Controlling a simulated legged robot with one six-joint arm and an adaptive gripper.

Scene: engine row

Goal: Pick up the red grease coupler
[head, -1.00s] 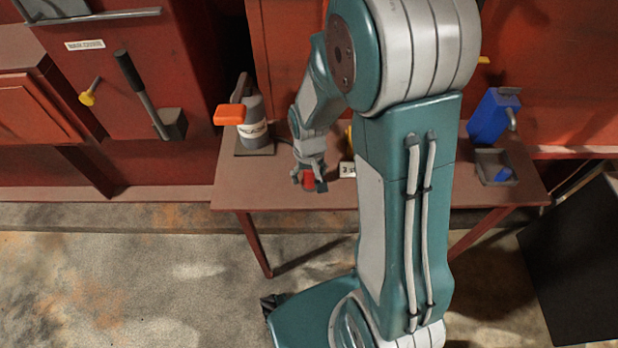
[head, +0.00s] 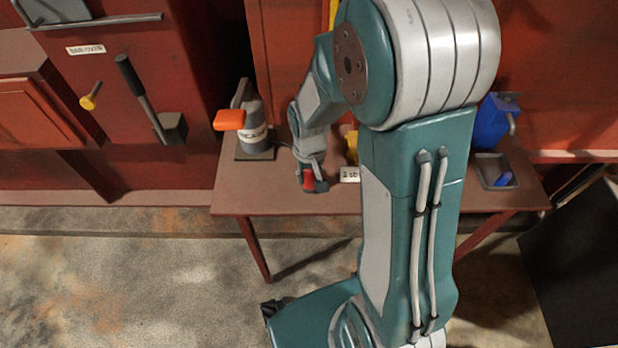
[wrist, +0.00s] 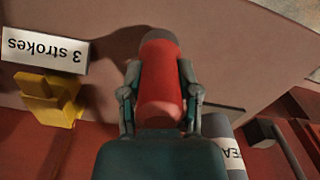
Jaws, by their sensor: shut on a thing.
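The red grease coupler (wrist: 161,82) is a red cylinder with a dark grey end. My gripper (wrist: 161,85) is shut on it, with one finger against each side, in the wrist view. In the head view the coupler (head: 309,181) shows as a small red patch between the fingers of my gripper (head: 312,184), over the front part of the brown table. I cannot tell whether it touches the table top.
The brown table (head: 240,195) holds a grey canister (head: 256,132) with an orange handle at left, a "3 strokes" label (wrist: 45,50), a yellow piece (wrist: 48,98), a blue can (head: 493,122) and a dark tray (head: 484,172) at right. Red cabinets stand behind.

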